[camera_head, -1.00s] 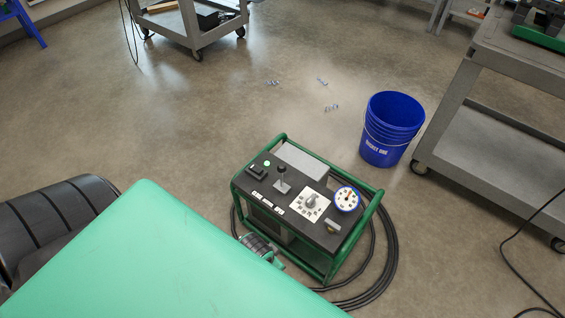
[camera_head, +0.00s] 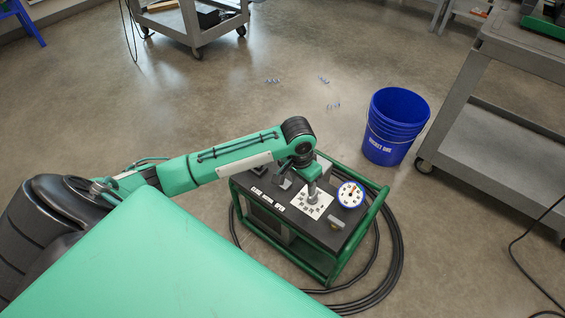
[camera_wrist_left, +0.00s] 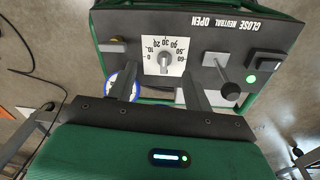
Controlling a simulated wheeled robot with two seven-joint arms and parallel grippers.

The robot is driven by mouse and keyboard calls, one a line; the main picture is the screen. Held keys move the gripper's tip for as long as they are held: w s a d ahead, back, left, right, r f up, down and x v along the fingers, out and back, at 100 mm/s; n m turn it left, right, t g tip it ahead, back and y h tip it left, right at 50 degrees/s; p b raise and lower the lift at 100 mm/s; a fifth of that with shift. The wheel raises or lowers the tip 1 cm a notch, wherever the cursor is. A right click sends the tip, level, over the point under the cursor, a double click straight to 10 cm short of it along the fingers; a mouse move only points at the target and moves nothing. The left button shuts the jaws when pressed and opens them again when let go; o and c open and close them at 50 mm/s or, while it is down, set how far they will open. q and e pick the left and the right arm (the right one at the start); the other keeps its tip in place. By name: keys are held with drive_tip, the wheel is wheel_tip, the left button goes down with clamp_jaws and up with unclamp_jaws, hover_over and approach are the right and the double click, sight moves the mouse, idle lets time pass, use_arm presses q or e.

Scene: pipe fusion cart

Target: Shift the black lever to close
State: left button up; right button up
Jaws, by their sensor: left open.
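The black-knobbed lever (camera_wrist_left: 231,91) stands on the control panel of a green-framed unit (camera_head: 337,262). In the left wrist view it is right of my gripper, below the white CLOSE, NEUTRAL, OPEN labels (camera_wrist_left: 221,22). Its grey stick rises from a slot plate; I cannot tell which label it matches. In the head view my arm largely hides it. My left gripper (camera_wrist_left: 158,82) is open and empty, its two fingers apart. It is over the panel near the dial plate (camera_wrist_left: 164,57), apart from the lever. My right gripper is not in view.
A round gauge (camera_head: 350,195) sits on the panel's right. A green-lit button (camera_wrist_left: 250,79) and black switch (camera_wrist_left: 265,62) are near the lever. Black hose (camera_head: 397,250) coils around the unit. A blue bucket (camera_head: 390,125) and grey cart (camera_head: 490,140) stand right.

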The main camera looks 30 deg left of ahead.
use_arm(q)
drive_tip(key=w+a+r+n+y, duration=0.1)
drive_tip(key=w+a+r+n, duration=0.1)
drive_tip(key=w+a+r, duration=0.3)
drive_tip(key=w+a+r+n, duration=0.1)
drive_tip(key=w+a+r, duration=0.1)
drive_tip(key=a, duration=0.5)
drive_tip(key=shift+n+g, duration=0.3)
drive_tip(key=shift+g, duration=0.1)
wheel_tip(320, 180, down, 13)
drive_tip(key=b, duration=0.3)
drive_tip(key=shift+d+r, duration=0.15)
drive_tip(key=shift+f, duration=0.5)
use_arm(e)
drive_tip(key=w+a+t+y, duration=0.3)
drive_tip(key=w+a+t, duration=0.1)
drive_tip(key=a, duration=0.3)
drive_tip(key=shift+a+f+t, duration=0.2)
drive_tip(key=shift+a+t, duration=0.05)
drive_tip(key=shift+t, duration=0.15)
use_arm(q)
drive_tip(key=shift+c, duration=0.4)
clamp_jaws()
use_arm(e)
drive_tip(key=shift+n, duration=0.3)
